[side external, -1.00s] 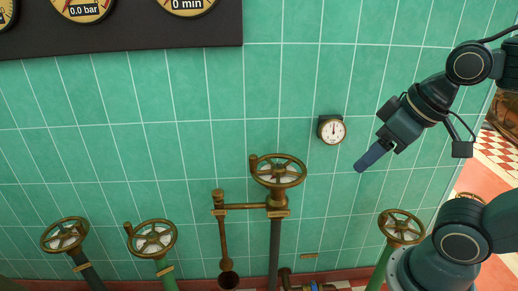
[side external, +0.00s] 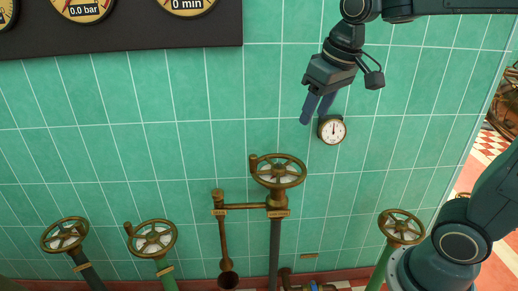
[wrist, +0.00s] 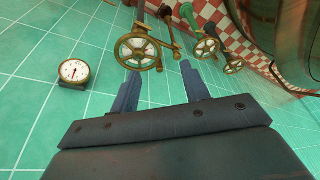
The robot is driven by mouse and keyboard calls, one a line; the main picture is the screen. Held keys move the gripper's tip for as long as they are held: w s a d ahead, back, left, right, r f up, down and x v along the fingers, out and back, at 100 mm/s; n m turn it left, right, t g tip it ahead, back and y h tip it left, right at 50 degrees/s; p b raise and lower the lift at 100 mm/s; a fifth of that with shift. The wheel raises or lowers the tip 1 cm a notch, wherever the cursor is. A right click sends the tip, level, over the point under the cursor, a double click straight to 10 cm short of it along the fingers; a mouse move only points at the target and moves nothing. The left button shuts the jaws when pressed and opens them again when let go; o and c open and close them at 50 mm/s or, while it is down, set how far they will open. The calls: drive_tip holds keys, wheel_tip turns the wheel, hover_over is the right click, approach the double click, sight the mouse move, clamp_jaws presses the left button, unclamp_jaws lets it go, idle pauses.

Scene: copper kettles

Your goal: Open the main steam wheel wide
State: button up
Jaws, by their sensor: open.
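A brass handwheel (side external: 278,171) with a knob on its rim tops the tall central pipe in the side external view. It is the largest wheel there, but its small label cannot be read, so I cannot confirm it is the main steam wheel. In the wrist view the nearest spoked wheel (wrist: 138,52) lies just beyond the fingertips. My gripper (side external: 314,118) is open and empty, fingers pointing down, above and to the right of the central wheel and apart from it. Its two fingers (wrist: 160,72) show spread in the wrist view.
A small round gauge (side external: 332,130) on the green tiled wall is close beside my fingers. Lower wheels stand at far left (side external: 64,235), left (side external: 151,238) and right (side external: 401,227). A dark gauge panel (side external: 120,35) fills the upper left. The wall between is clear.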

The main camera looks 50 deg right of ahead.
drive_tip(key=w+d+f+g, duration=0.2)
drive_tip(key=w+f, duration=0.1)
drive_tip(key=w, duration=0.9)
drive_tip(key=m+g, duration=0.1)
hover_over(253, 161)
drive_tip(key=d, duration=0.1)
wheel_tip(253, 161, down, 8)
drive_tip(key=shift+w+f+m, duration=0.15)
drive_tip(key=shift+w+m, duration=0.15)
drive_tip(key=shift+w, duration=0.1)
wheel_tip(253, 161, down, 14)
drive_tip(key=shift+r, duration=0.1)
drive_tip(key=shift+c, duration=0.3)
clamp_jaws()
